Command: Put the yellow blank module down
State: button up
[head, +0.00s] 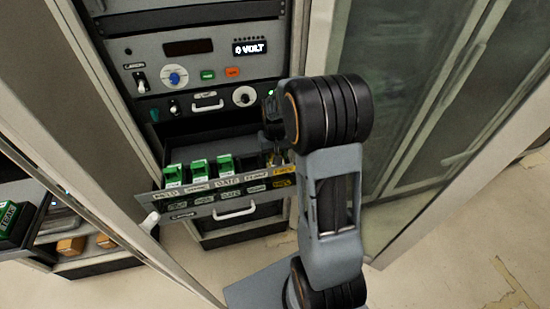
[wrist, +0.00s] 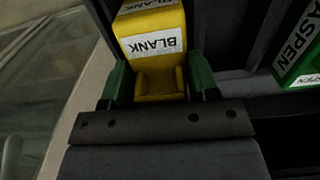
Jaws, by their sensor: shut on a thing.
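The yellow module (wrist: 160,60) with white BLANK labels fills the middle of the wrist view. My gripper (wrist: 158,82) has its two green fingers on either side of it, shut on it. An open drawer (head: 235,207) of the rack lies below my wrist in the head view, and my gripper is mostly hidden there behind my own arm. The module cannot be made out clearly in the head view. Whether it touches the drawer floor cannot be told.
Several green modules (head: 198,170) stand in a row in the drawer, left of my arm. A green module labelled ASPEN (wrist: 300,50) is at the right in the wrist view. The rack panel (head: 200,75) rises behind the drawer. Glass doors (head: 420,90) stand at the right.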

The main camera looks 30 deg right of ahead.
jog(key=shift+s+r, duration=0.1)
jog(key=shift+r, duration=0.05)
jog(key=shift+f, duration=0.25)
jog(key=o, duration=1)
jog(key=shift+r, duration=0.1)
